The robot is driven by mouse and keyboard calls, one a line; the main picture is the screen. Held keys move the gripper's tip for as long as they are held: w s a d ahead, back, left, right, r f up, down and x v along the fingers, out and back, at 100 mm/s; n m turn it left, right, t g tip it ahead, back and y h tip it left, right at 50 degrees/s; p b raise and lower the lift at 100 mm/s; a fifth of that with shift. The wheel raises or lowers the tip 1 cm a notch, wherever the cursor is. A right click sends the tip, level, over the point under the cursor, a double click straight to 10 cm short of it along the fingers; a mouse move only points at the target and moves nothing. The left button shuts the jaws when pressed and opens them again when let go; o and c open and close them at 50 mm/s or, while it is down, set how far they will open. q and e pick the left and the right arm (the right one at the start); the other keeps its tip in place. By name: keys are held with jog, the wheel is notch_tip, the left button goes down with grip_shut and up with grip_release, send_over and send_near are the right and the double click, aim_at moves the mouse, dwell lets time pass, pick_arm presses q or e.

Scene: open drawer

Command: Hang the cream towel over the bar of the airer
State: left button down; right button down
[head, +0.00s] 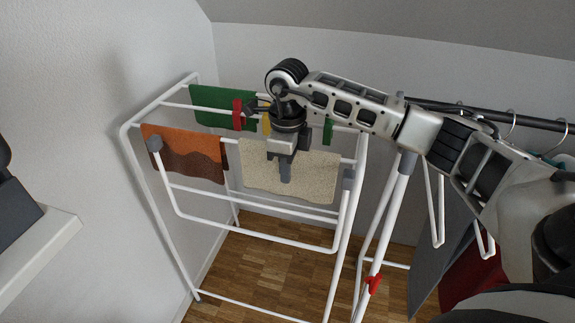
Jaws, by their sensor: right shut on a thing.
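The white airer (185,216) stands against the corner walls. The cream towel (317,176) is at the airer's front bar, to the right of the orange and brown towel, and hangs down below the bar's height. My right gripper (286,172) points down in front of the cream towel's upper left part and is shut on it. The gripper hides the towel's top edge there, so I cannot tell how much lies over the bar. My left gripper is not in the head view.
An orange and brown towel (190,152) hangs on the front bar at left. A green cloth (212,112) hangs on a bar behind. A dark clothes rail (480,113) with hangers stands at right. A white ledge (45,245) is at lower left.

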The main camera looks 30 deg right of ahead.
jog(key=c, duration=1.2)
grip_release()
jog(key=shift+c, duration=0.2)
